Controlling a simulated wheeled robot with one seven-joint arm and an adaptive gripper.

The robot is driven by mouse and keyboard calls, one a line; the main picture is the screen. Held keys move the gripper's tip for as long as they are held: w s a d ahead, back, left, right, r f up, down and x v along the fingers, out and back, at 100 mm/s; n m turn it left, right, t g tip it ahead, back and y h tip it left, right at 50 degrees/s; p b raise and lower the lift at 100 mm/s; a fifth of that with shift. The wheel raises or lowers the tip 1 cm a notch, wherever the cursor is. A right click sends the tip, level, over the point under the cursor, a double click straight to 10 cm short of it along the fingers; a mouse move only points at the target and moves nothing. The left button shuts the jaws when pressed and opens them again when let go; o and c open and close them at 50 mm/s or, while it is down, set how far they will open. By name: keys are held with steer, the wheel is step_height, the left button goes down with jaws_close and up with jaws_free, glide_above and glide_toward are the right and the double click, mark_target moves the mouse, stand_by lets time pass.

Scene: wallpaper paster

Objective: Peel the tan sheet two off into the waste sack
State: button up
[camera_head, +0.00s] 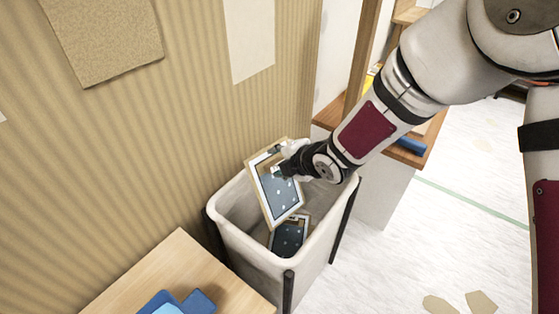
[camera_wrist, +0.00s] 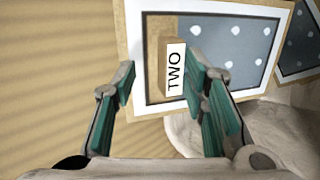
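The sheet labelled TWO (camera_head: 274,196) has a tan and white border and a blue-grey middle with pale dots. It is tilted over the mouth of the waste sack (camera_head: 262,257), its lower end within the opening. In the wrist view, the sheet (camera_wrist: 225,52) carries a tan tab with a white TWO label (camera_wrist: 174,70). My gripper (camera_head: 284,168) is at the sheet's upper part. In the wrist view, my gripper's fingers (camera_wrist: 162,76) are spread, with a gap left of the tab. The right fingertip is close to the tab; I cannot tell whether it touches.
Another similar dotted sheet (camera_head: 290,236) lies in the sack. Striped wallpaper (camera_head: 130,140) with a tan sheet (camera_head: 105,40) and a pale patch (camera_head: 249,38) is at left. A wooden table (camera_head: 165,265) with blue items stands front left. A shelf (camera_head: 405,150) stands behind.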

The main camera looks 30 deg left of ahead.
steer(key=shift+r, duration=0.1)
steer(key=v, duration=0.7)
steer(key=shift+d+r, duration=0.2)
steer(key=shift+d, duration=0.15)
steer(key=shift+s, duration=0.15)
